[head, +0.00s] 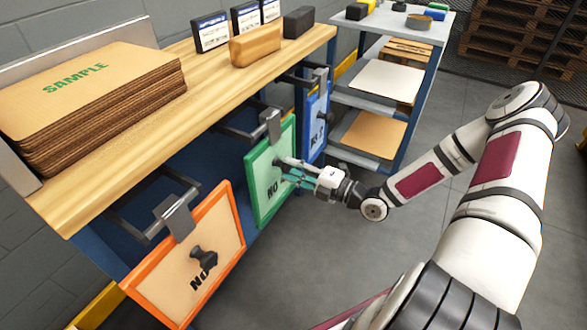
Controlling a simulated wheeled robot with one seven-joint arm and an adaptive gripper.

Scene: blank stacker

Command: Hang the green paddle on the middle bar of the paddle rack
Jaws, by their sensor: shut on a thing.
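The green paddle (263,198) is a flat board with a green frame and a grey hook (271,124) on top. It is upright beside the front of the bench, between the orange and blue paddles. My gripper (284,172) is shut on the green paddle at its face; the exact grip point is small and partly hidden. The hook is at the middle bar (235,133) of the rack; I cannot tell whether it rests on the bar. The orange paddle (235,228) hangs at the near bar (150,232), and the blue paddle (309,142) at the far bar (293,79).
The wooden bench top (150,125) above carries a cardboard stack (95,110), a tan block (256,45), a dark block (298,22) and several small boxes. A shelf cart (400,85) stands beyond the blue paddle. The floor (310,240) right of the paddles is open.

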